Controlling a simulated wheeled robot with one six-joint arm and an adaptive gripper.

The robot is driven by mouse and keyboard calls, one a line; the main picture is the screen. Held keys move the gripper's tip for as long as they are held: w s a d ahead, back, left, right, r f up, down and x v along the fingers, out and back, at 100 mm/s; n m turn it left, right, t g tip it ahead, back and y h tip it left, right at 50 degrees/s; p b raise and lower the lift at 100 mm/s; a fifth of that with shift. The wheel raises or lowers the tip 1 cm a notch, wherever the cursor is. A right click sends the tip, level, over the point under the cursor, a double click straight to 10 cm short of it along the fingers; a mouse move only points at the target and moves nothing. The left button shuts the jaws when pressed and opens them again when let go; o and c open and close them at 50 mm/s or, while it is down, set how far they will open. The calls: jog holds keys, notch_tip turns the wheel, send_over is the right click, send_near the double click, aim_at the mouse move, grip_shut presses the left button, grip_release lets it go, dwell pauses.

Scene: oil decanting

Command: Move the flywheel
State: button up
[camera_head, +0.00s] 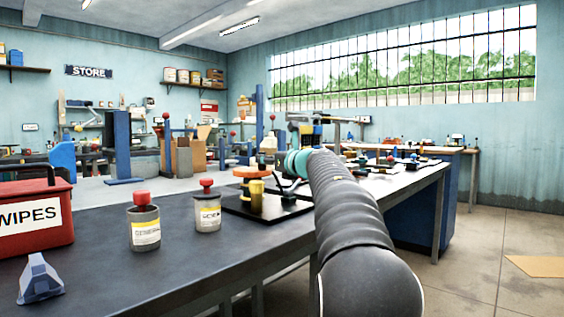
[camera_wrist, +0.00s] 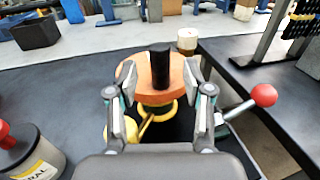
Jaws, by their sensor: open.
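The flywheel is an orange disc (camera_wrist: 135,84) with a black upright post (camera_wrist: 160,66) at its middle, in the wrist view. In the head view the orange disc (camera_head: 247,171) sits above a yellow part on a dark base plate (camera_head: 237,205) on the bench. My gripper (camera_wrist: 161,78) is open, with one finger on each side of the post and over the disc's near part. I cannot tell whether the fingers touch the disc. In the head view my arm mostly hides the gripper.
A red-knobbed lever (camera_wrist: 262,96) sticks out right of the flywheel. Two labelled cans with red knobs, the left one (camera_head: 144,228) and the right one (camera_head: 207,212), stand left of it. A red wipes box (camera_head: 35,215) and a blue-grey block (camera_head: 40,280) are further left. The bench front is clear.

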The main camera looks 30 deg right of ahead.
jog(key=s, duration=0.7)
jog(key=shift+s+d, duration=0.25)
jog(key=shift+d, duration=0.2)
